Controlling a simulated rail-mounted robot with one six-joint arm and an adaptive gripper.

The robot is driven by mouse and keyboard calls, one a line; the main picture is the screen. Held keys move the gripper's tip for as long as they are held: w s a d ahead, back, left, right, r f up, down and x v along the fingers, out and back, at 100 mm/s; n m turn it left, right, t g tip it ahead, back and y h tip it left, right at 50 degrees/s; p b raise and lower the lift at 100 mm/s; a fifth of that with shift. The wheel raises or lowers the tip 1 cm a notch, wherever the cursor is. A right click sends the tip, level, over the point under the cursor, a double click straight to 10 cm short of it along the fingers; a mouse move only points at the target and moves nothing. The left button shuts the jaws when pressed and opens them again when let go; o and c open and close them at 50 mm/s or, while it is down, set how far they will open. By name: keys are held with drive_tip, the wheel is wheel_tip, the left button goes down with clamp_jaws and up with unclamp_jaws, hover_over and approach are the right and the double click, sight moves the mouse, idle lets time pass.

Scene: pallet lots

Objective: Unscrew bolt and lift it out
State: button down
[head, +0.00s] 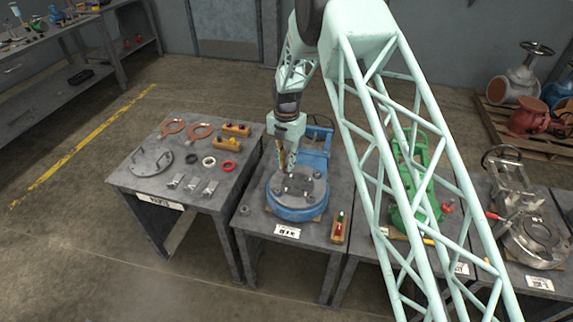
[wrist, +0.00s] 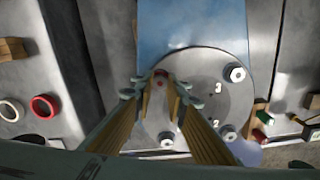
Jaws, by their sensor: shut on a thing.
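A blue valve (head: 297,207) stands on the middle table, with a round grey cover (head: 297,185) on top. In the wrist view the cover (wrist: 205,98) carries bolts near its rim: one at upper right (wrist: 235,73), one at lower right (wrist: 228,132), one at lower left (wrist: 166,139). The numbers 3 and 2 are marked beside the two right ones. My gripper (head: 287,170) points down over the cover's far left part. In the wrist view my gripper (wrist: 160,88) is shut on the upper-left bolt (wrist: 160,75), whose end looks reddish. Whether its thread is still in the cover is hidden.
The left table (head: 135,183) holds a round plate, rings and small blocks. A small wooden holder (head: 339,228) with red and green items stands right of the valve. A green valve (head: 408,180) stands on the table to the right, partly behind my arm.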

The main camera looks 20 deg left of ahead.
drive_tip(key=shift+s+n, duration=0.1)
drive_tip(key=shift+n, duration=2.8)
drive_tip(key=c, duration=2.7)
unclamp_jaws()
